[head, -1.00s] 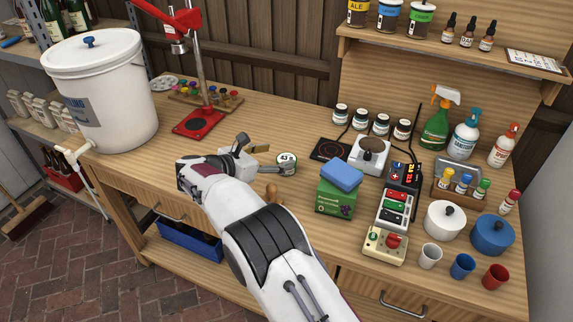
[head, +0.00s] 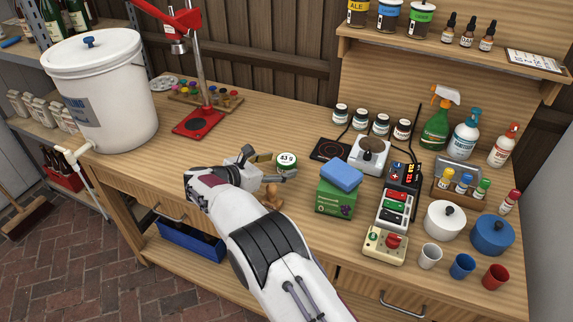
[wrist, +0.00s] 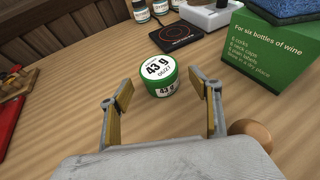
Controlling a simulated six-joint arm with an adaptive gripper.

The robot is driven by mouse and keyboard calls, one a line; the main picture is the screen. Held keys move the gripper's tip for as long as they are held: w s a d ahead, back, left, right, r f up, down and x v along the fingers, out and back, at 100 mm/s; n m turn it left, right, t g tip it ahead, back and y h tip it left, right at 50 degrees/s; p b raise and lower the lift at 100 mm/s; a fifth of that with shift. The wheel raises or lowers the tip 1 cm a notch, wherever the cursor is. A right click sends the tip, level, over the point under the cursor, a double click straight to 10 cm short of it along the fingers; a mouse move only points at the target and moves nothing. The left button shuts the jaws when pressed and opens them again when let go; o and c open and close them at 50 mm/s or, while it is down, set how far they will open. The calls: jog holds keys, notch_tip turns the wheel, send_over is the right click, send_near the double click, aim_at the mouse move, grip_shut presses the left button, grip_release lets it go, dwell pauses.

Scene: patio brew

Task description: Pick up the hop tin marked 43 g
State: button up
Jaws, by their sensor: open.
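The hop tin (head: 287,162) is a small round green tin with a white lid label. In the wrist view the tin (wrist: 158,76) stands upright on the bench, and its lid and side both read 43 g. My gripper (head: 277,166) is open, low over the bench at the near left of the tin. In the wrist view the fingertips of my gripper (wrist: 166,88) spread to either side, with the tin ahead and between their lines. No finger visibly touches it, and nothing is held.
A green box (head: 336,200) with a blue sponge (head: 342,176) stands right of the tin. A round wooden object (wrist: 250,138) lies close to my right finger. A black hot plate (head: 330,149) and a white scale (head: 370,155) sit behind. Bare bench (head: 255,120) lies to the left.

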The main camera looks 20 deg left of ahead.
aim_at(286, 164)
jog(key=shift+x, duration=1.9)
jog(key=shift+c, duration=0.5)
jog(key=c, duration=1.1)
